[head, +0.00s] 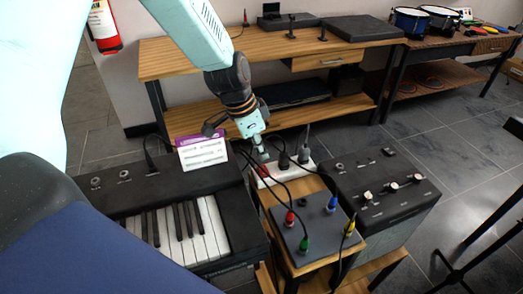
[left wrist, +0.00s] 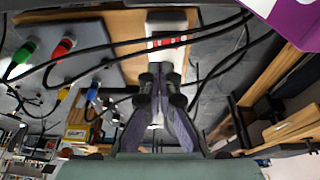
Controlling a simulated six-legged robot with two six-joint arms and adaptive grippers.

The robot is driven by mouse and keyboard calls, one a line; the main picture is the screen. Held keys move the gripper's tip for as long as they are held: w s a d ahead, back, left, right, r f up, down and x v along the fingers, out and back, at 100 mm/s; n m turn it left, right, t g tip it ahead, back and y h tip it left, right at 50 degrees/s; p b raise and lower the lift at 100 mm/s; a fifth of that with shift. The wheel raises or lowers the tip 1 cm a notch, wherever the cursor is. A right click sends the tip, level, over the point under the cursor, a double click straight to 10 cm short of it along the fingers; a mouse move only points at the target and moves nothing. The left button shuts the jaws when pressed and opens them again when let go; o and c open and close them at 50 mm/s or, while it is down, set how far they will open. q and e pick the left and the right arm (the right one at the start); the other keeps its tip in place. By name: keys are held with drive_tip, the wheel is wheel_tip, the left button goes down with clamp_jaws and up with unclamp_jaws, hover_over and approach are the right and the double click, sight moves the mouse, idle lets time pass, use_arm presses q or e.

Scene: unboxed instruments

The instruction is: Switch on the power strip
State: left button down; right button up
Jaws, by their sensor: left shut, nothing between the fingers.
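The white power strip (head: 291,175) lies at the back of the wooden stand, with dark plugs and black cables in it. My left gripper (head: 261,153) comes down from above over the strip's left end, its fingers shut and empty. In the left wrist view the strip (left wrist: 167,24) shows at the top centre, with a row of red marks across it. The shut fingertips (left wrist: 160,72) point at the strip just below these marks; I cannot tell whether they touch it. A black cable crosses the strip. The switch's position cannot be made out. My right gripper is out of view.
A grey box (head: 306,232) with coloured plugs stands in front of the strip. A black keyboard (head: 135,200) with a purple-and-white box (head: 203,153) is at left, a black amplifier (head: 375,190) at right. A wooden bench (head: 200,58) stands behind. Cables loop around the strip.

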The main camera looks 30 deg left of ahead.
use_arm(q)
drive_tip(key=s+r+p, duration=0.2)
drive_tip(key=s+r, duration=0.1)
drive_tip(key=r, duration=0.5)
drive_tip(key=shift+a+r, duration=0.2)
drive_tip(key=shift+r, duration=0.1)
